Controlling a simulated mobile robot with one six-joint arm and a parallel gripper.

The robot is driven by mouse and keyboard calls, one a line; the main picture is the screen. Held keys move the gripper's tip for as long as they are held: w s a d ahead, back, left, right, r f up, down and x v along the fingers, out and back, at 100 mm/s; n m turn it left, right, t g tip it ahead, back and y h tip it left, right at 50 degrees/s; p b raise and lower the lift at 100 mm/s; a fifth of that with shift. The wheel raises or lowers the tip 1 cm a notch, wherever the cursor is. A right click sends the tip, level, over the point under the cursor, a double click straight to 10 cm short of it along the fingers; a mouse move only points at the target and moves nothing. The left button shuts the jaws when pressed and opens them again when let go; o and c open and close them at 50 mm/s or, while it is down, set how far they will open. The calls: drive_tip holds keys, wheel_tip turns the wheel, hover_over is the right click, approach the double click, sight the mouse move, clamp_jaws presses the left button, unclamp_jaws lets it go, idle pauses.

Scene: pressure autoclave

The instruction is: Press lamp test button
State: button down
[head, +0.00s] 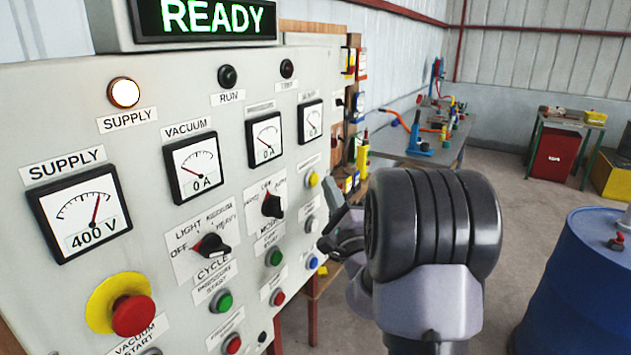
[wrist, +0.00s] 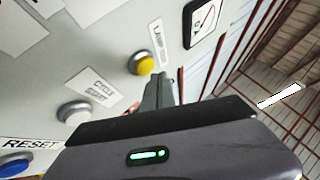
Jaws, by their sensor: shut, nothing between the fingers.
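The yellow lamp test button (head: 313,179) is at the right side of the grey control panel, above a white button. In the wrist view the yellow button (wrist: 143,64) stands beside its partly readable "LAMP" label (wrist: 160,42). My gripper (wrist: 160,88) is shut and empty, with its fingertips close to the yellow button. I cannot tell whether they touch it. In the head view my gripper (head: 330,243) is at the panel's right edge, lower than the yellow button and partly hidden by my arm.
The white cycle start button (wrist: 75,112) and blue reset button (wrist: 15,166) are near the yellow one. A red emergency stop (head: 133,315), selector knobs and gauges fill the panel. A blue drum (head: 570,285) stands at the right, and a workbench (head: 415,150) stands behind.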

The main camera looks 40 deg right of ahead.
drive_tip(key=shift+w, duration=0.1)
idle(0.5)
drive_tip(key=shift+w+a, duration=0.15)
drive_tip(key=shift+w, duration=0.15)
drive_tip(key=shift+w+a, duration=0.2)
drive_tip(key=shift+w, duration=0.25)
idle(0.6)
drive_tip(key=shift+s, duration=0.1)
drive_tip(key=shift+s+d+b, duration=0.35)
drive_tip(key=shift+s+b, duration=0.1)
drive_tip(key=shift+s, duration=0.25)
drive_tip(key=s, duration=0.1)
drive_tip(key=s+d+b, duration=0.1)
drive_tip(key=s, duration=0.1)
drive_tip(key=s+d+b, duration=0.1)
drive_tip(key=shift+s, duration=0.35)
idle(0.7)
